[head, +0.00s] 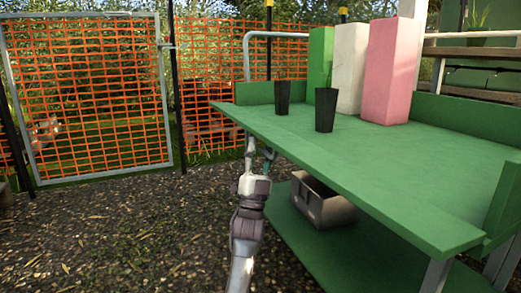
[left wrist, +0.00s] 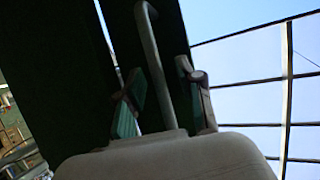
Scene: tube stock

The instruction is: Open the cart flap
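The green cart (head: 300,143) fills the right side of the head view. Its bed is level, with a low green end board (head: 255,93) at the back left and another board (head: 506,205) at the front right. I cannot tell which panel is the flap. My left gripper (head: 262,143) is upright beneath the bed's left edge, partly hidden by it. In the left wrist view its fingers (left wrist: 162,95) are spread around a grey bent rod (left wrist: 155,65), with gaps on both sides. A dark panel (left wrist: 60,80) is above. My right gripper is out of view.
Two dark pots (head: 325,110) and tall green, white and pink blocks (head: 391,75) stand on the bed. A grey crate (head: 322,205) sits on the lower shelf (head: 330,255). An orange mesh gate (head: 90,95) is at the left. The gravel ground at the left is clear.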

